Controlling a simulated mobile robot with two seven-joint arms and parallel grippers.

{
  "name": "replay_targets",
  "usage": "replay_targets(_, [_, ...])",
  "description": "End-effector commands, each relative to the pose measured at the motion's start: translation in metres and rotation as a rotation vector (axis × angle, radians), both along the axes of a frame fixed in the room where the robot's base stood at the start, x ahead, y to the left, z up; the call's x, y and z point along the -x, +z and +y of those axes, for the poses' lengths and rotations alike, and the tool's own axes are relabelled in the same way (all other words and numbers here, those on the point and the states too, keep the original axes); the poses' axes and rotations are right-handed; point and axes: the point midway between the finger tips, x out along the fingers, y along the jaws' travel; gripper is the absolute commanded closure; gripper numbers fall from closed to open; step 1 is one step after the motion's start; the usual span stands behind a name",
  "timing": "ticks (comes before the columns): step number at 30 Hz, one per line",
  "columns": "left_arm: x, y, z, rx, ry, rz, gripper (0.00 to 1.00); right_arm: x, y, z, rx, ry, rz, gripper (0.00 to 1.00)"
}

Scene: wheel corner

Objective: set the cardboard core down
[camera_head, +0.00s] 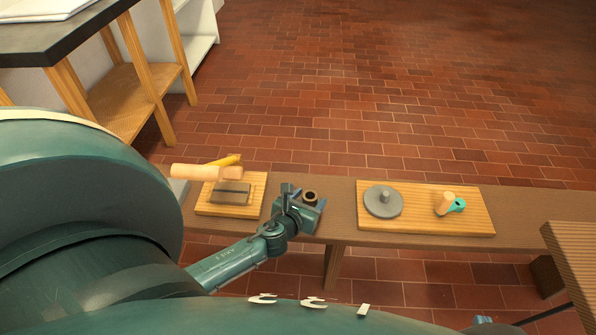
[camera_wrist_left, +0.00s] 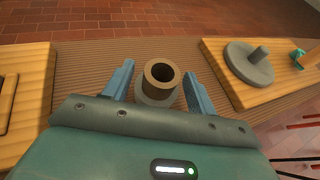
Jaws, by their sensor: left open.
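The cardboard core (camera_head: 310,196) is a short brown tube with a dark open end, on or just above the wooden bench (camera_head: 338,222). In the left wrist view the core (camera_wrist_left: 162,72) stands roughly upright between the two blue fingers, with gaps on both sides. A grey round piece (camera_wrist_left: 156,98) shows below it; whether the core touches it is unclear. My left gripper (camera_head: 303,199) is open around the core; in the left wrist view its fingers (camera_wrist_left: 158,90) are spread wide.
A board with a grey disc and knob (camera_head: 383,201), a wooden cylinder (camera_head: 445,203) and a teal piece (camera_head: 457,205) lies right.

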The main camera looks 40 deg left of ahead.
Motion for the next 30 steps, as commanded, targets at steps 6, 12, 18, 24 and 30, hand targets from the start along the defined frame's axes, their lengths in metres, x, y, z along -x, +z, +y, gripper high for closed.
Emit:
replay_targets(6, [0.047,0.021,-0.007,0.0,0.0,0.002,0.43,0.006,0.005,-0.002,-0.003,-0.005,0.077,1.0])
replay_targets(12, [0.074,0.032,-0.012,-0.001,0.0,0.0,0.43,0.007,0.009,-0.003,-0.016,-0.013,0.086,1.0])
replay_targets(18, [0.084,0.036,-0.013,0.0,0.001,-0.001,0.43,0.008,0.01,-0.004,-0.023,-0.018,0.084,1.0])
replay_targets(24, [0.084,0.036,-0.013,-0.001,0.001,-0.002,0.43,0.008,0.01,-0.004,-0.023,-0.018,0.083,1.0])
replay_targets(30, [0.084,0.036,-0.013,-0.001,0.001,-0.002,0.43,0.008,0.01,-0.004,-0.023,-0.018,0.083,1.0])
